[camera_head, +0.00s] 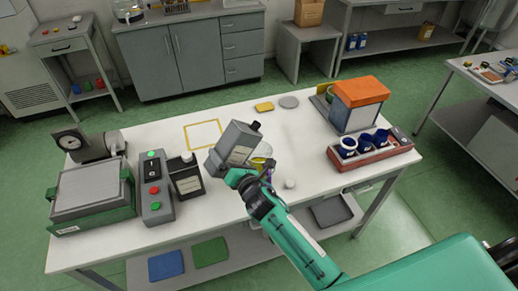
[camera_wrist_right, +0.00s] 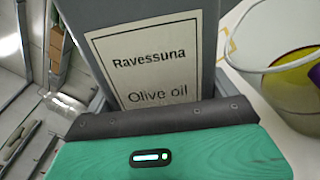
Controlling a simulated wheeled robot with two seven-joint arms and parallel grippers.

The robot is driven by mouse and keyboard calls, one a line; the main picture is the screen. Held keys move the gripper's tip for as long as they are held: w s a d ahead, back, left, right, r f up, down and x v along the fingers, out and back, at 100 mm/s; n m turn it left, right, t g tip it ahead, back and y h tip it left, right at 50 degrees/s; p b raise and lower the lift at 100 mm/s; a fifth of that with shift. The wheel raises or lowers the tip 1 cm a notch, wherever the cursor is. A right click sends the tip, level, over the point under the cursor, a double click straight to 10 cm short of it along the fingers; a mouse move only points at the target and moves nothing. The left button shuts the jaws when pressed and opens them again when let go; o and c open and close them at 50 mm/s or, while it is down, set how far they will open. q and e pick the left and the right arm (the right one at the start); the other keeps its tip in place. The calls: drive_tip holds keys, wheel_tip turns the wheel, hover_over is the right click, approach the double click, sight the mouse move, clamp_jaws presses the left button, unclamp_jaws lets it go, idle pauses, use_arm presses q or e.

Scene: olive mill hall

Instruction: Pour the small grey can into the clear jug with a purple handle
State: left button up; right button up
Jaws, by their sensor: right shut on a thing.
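My right gripper (camera_head: 236,172) is shut on a grey can (camera_head: 236,141) with a dark cap or spout at its upper right. The can is held above the table and tilted to the right. In the right wrist view the can (camera_wrist_right: 207,50) fills the middle, its label reading "Ravessuna Olive oil". The clear jug (camera_wrist_right: 262,70) stands close beside it at the right, with yellow and purple showing inside or through it. In the head view the jug (camera_head: 263,151) is partly hidden behind my gripper and the can. No stream is visible. My left gripper is out of view.
A small white cap (camera_head: 290,183) lies right of my gripper. A red rack with blue cups (camera_head: 372,158) and an orange-topped box (camera_head: 358,103) stand right.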

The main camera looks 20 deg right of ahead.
sight(232, 148)
drive_tip(key=shift+d+r+n+p, duration=0.15)
drive_tip(key=shift+r+n+p, duration=0.2)
drive_tip(key=shift+r, duration=0.6)
drive_tip(key=shift+r+n+p, duration=0.75)
drive_tip(key=shift+n, duration=0.2)
wheel_tip(232, 148, down, 2)
drive_tip(key=shift+f+n+b, duration=0.1)
drive_tip(key=shift+n+b, duration=0.4)
drive_tip(key=shift+b, duration=0.4)
drive_tip(key=shift+w+d+n, duration=0.1)
drive_tip(key=shift+d+n, duration=0.05)
drive_tip(key=shift+n, duration=0.35)
drive_tip(key=shift+w+d+r+n+p, duration=0.15)
drive_tip(key=shift+r+n+p, duration=0.2)
drive_tip(key=shift+n+p, duration=0.2)
drive_tip(key=shift+d+r+n+p, duration=0.25)
drive_tip(key=shift+r+n+p, duration=0.65)
drive_tip(key=shift+n+p, duration=0.15)
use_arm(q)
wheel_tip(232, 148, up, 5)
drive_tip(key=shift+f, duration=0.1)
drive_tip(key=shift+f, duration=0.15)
use_arm(e)
drive_tip(key=shift+d, duration=0.15)
